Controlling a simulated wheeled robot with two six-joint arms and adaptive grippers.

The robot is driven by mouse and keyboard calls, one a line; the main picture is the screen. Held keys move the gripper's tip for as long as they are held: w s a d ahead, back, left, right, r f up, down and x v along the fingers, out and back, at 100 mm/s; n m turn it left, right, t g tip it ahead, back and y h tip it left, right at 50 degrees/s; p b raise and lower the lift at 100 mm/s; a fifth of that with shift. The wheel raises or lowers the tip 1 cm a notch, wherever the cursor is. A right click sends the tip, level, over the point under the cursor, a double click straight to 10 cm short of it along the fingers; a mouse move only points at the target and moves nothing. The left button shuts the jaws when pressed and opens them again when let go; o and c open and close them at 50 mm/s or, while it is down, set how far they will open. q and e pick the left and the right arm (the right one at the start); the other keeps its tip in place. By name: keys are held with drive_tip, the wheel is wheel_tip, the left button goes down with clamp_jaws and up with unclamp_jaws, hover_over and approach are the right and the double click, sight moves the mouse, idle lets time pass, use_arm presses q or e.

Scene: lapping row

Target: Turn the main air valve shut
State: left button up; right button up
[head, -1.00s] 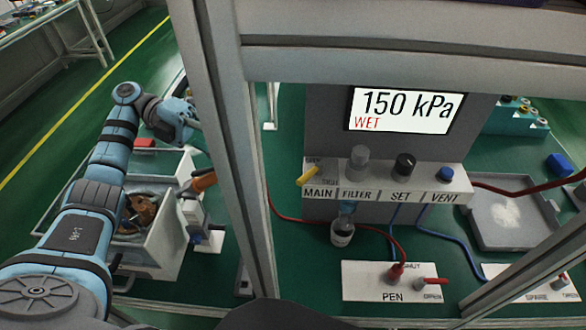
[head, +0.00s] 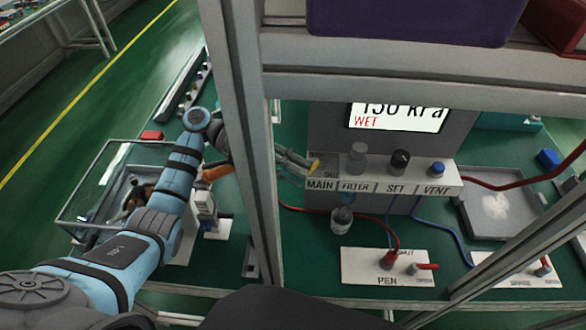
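My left gripper (head: 304,169) reaches past the frame post from the left. Its two grey fingers look spread apart, with their tips at the handle; I cannot tell whether they touch it. The display (head: 398,116) is cut by the rail above; it shows WET and a partly hidden kPa reading. My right gripper is out of view.
An upright metal post (head: 245,150) stands in front of my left forearm, and a rail (head: 430,92) crosses above. FILTER, SET and VENT knobs (head: 400,160) line the panel to the right. The PEN plate (head: 385,266) and a grey tray (head: 500,215) lie on the green bench.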

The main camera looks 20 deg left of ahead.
use_arm(q)
clamp_jaws()
drive_tip(key=shift+s+d+n+t+y+p, duration=0.25)
drive_tip(key=shift+d+n+t+y+p, duration=0.35)
drive_tip(key=shift+n+t+p, duration=0.9)
drive_tip(key=shift+s+d+n+t+y+p, duration=0.35)
drive_tip(key=shift+d+n+t+p, duration=0.65)
drive_tip(key=shift+t+p, duration=0.9)
drive_tip(key=shift+s+d+n+t+y+p, duration=0.2)
drive_tip(key=shift+d+n+t+y+p, duration=0.3)
drive_tip(key=shift+n+t+p, duration=1.15)
drive_tip(key=shift+m, duration=0.25)
drive_tip(key=shift+o, duration=2.4)
unclamp_jaws()
